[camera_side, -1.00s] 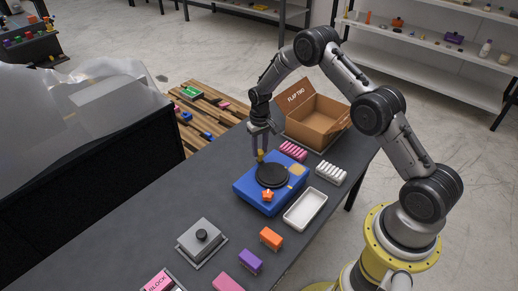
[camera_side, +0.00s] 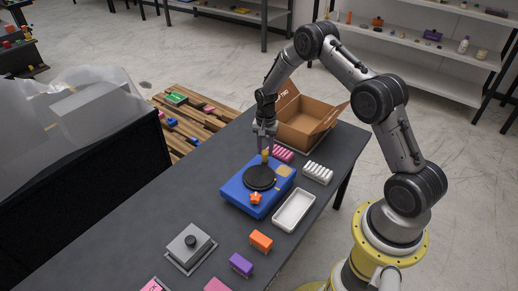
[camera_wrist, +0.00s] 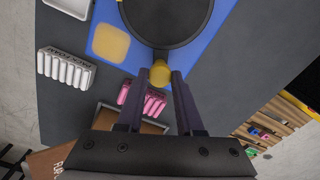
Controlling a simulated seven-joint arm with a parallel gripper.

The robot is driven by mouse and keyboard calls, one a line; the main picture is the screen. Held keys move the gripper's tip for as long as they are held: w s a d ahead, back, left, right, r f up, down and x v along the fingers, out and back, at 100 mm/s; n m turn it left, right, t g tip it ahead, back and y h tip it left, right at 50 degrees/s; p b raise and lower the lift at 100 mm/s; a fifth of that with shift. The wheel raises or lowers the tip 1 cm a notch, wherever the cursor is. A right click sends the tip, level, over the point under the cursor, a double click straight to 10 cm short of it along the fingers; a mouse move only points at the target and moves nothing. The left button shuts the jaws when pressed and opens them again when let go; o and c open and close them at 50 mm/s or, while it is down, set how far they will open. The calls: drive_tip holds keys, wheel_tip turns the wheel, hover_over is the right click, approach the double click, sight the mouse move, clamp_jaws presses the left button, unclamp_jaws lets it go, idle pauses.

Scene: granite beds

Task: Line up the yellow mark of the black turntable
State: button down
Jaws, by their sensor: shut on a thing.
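The black turntable (camera_side: 259,178) lies on a blue base (camera_side: 235,193) on the dark table. It also shows at the top of the wrist view (camera_wrist: 168,18). A yellow knob (camera_wrist: 160,74) sits at the turntable's rim. My gripper (camera_wrist: 161,78) is shut on this knob, with one finger on each side. In the side view my gripper (camera_side: 265,152) reaches down to the rim's far side. An orange star-shaped piece (camera_side: 256,198) is at the near side of the disc. A tan square (camera_side: 285,171) marks the base's right corner. I cannot make out a separate yellow mark for certain.
An open cardboard box (camera_side: 303,124) stands behind. Pink (camera_side: 283,154) and white (camera_side: 317,173) ribbed racks and a white tray (camera_side: 293,210) lie to the right. Orange (camera_side: 261,240) and purple (camera_side: 241,264) blocks and a grey knobbed box (camera_side: 190,246) are nearer. Table left of the base is clear.

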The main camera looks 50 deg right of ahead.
sight(273, 166)
drive_tip(key=shift+s+d+m, duration=0.15)
drive_tip(key=shift+s+m, duration=0.6)
drive_tip(key=shift+m, duration=0.3)
drive_tip(key=shift+s+d+m, duration=0.15)
drive_tip(key=shift+s+m, duration=0.6)
drive_tip(key=shift+m, duration=0.3)
drive_tip(key=c, duration=0.5)
unclamp_jaws()
drive_tip(key=shift+c, duration=0.2)
drive_tip(key=shift+r, duration=0.1)
wheel_tip(273, 166, up, 14)
